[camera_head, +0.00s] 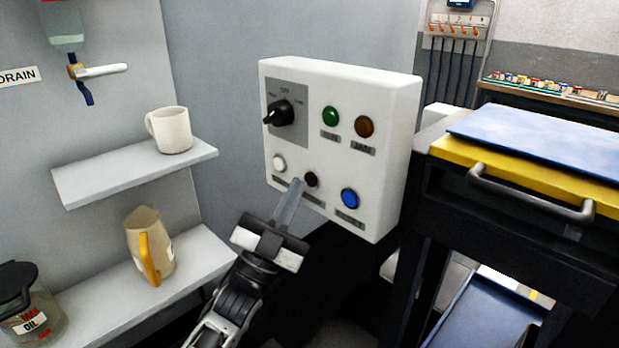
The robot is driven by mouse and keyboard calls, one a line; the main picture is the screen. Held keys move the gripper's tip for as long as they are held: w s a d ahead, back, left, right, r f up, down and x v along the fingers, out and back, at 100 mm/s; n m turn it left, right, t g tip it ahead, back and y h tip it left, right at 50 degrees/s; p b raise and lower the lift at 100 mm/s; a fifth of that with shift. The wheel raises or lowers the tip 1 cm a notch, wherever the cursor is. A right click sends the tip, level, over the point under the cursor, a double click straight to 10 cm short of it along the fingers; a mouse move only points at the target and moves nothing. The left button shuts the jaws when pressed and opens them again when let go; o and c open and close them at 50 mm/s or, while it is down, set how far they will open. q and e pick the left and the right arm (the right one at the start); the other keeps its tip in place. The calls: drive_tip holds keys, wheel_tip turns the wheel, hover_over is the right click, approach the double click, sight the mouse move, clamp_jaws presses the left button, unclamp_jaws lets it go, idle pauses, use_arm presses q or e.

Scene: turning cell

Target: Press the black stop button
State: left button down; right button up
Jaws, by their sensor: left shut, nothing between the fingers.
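A white control box (390,150) is mounted in the middle of the view. The small round black button (311,180) sits in its lower row, between a white button (279,163) and a blue button (349,198). A green button (331,116), a brown button (364,126) and a black rotary knob (280,113) are above. My left gripper (298,184) is shut and empty, its fingertips just left of the black button and overlapping the panel. I cannot tell whether they touch the panel. The label under the black button is partly hidden by the fingers. My right gripper is not in view.
Shelves at left hold a white mug (171,130), a beige jug (149,245) and an oil jar (30,305). A dark cart with a yellow top edge (520,174) and metal handle stands close at right.

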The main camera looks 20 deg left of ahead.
use_arm(q)
drive_tip(key=shift+s, duration=0.2)
drive_tip(key=shift+a, duration=0.1)
drive_tip(key=s, duration=0.1)
drive_tip(key=s+a+p, duration=0.1)
drive_tip(key=s, duration=0.1)
drive_tip(key=s+a, duration=0.1)
drive_tip(key=shift+s, duration=0.3)
drive_tip(key=shift+d, duration=0.1)
idle(0.6)
drive_tip(key=s+d+f+n+g+y, duration=0.1)
drive_tip(key=d+f+n+g+y, duration=0.15)
drive_tip(key=f, duration=0.45)
drive_tip(key=d+f+n+g+y, duration=0.1)
drive_tip(key=f+n+g+y, duration=0.2)
drive_tip(key=f, duration=0.4)
drive_tip(key=s+d+f+n+g, duration=0.1)
drive_tip(key=s+d+f+g, duration=0.1)
drive_tip(key=s+f+g, duration=0.3)
drive_tip(key=s+d+f+n+g, duration=0.1)
drive_tip(key=s+d+f+g, duration=0.2)
drive_tip(key=f, duration=0.8)
drive_tip(key=s+g, duration=0.2)
drive_tip(key=s, duration=0.2)
drive_tip(key=shift+s+n+h, duration=0.25)
drive_tip(key=shift+n+h, duration=0.1)
